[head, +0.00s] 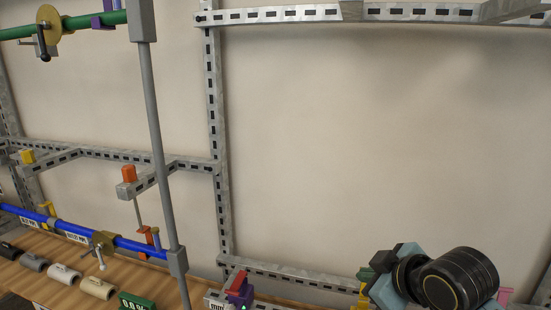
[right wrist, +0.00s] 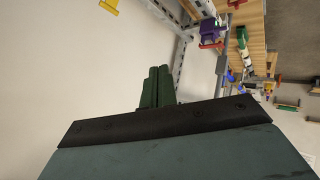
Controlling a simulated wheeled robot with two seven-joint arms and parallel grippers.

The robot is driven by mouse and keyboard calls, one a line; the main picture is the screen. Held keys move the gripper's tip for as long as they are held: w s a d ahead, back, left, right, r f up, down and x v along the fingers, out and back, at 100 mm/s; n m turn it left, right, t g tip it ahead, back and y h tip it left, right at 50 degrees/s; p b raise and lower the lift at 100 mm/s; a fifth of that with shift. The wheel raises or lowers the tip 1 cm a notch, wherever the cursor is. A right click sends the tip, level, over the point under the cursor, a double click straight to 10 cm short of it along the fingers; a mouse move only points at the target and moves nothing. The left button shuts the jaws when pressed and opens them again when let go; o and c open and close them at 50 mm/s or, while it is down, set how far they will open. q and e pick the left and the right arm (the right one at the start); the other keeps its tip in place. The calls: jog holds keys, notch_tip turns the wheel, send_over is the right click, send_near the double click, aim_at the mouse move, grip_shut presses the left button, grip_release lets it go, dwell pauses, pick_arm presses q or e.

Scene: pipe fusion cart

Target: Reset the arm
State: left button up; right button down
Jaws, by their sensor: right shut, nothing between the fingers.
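My right arm (head: 458,280) comes in at the lower right of the head view, with a black ringed joint and a teal wrist part. My right gripper (head: 367,274) is mostly hidden there behind the wrist. In the right wrist view its two green fingers (right wrist: 158,78) lie side by side, shut, with nothing between them. They are in free air in front of the pale wall. My left arm and gripper are not in view.
A slotted metal frame (head: 219,165) stands before the wall. A blue pipe (head: 75,229) with clamps runs above a wooden bench (head: 40,243) holding several fittings. A grey post (head: 158,140) rises at left. A purple and red device (head: 238,287) stands at bottom centre. The right middle is clear.

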jog(key=s+d+f+m+g+h, duration=0.1)
jog(key=s+d+f+m+g, duration=0.15)
jog(key=s+f, duration=0.55)
jog(key=s+d+f+m+g+h, duration=0.1)
jog(key=s+f+m+g, duration=0.15)
jog(key=s+f, duration=0.55)
jog(key=s+d+f+m+g+h, duration=0.1)
jog(key=s+f+m, duration=0.2)
jog(key=s+f, duration=0.5)
jog(key=s+f+g+b, duration=0.1)
jog(key=s+f+b, duration=0.15)
jog(key=f, duration=1.15)
jog(key=s+f+b, duration=0.1)
jog(key=f+b, duration=0.3)
jog(key=f, duration=1)
jog(key=s+d+f+b, duration=0.1)
jog(key=s+f+b, duration=0.2)
jog(key=s+f, duration=0.5)
jog(key=s+d+f+g+b, duration=0.1)
jog(key=s+d+f+b, duration=0.1)
jog(key=s+f, duration=0.7)
notch_tip(320, 180, down, 4)
jog(key=shift+r+n+b, duration=0.1)
jog(key=shift+n+b, duration=0.2)
jog(key=shift+b, duration=0.2)
